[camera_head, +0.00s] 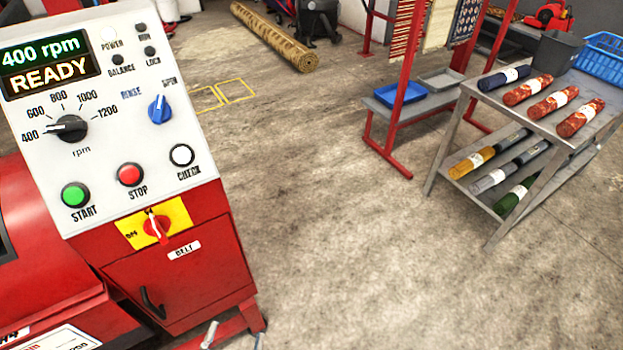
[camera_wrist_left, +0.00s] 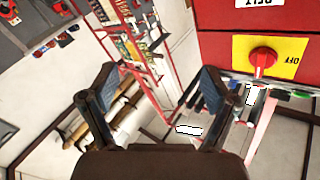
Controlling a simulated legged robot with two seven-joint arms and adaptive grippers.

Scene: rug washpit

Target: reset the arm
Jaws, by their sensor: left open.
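My left gripper (camera_wrist_left: 157,88) shows in the left wrist view with its two dark fingers spread apart and nothing between them. To the right of its fingers is a red rotary switch (camera_wrist_left: 263,57) on a yellow plate (camera_wrist_left: 289,48), apart from the fingers. In the head view the same switch (camera_head: 157,228) sits below the control panel (camera_head: 110,120) of a red machine. The panel's display (camera_head: 50,64) reads 400 rpm READY. In the head view, small grey tips at the bottom edge are too cut off to identify. My right gripper is in neither view.
The red machine's cabinet (camera_head: 185,275) fills the left of the head view. A grey shelf cart (camera_head: 450,125) with several rolled rugs stands at right, beside a red rack (camera_head: 402,85). A rolled rug (camera_head: 275,38) lies at the back. The concrete floor between is clear.

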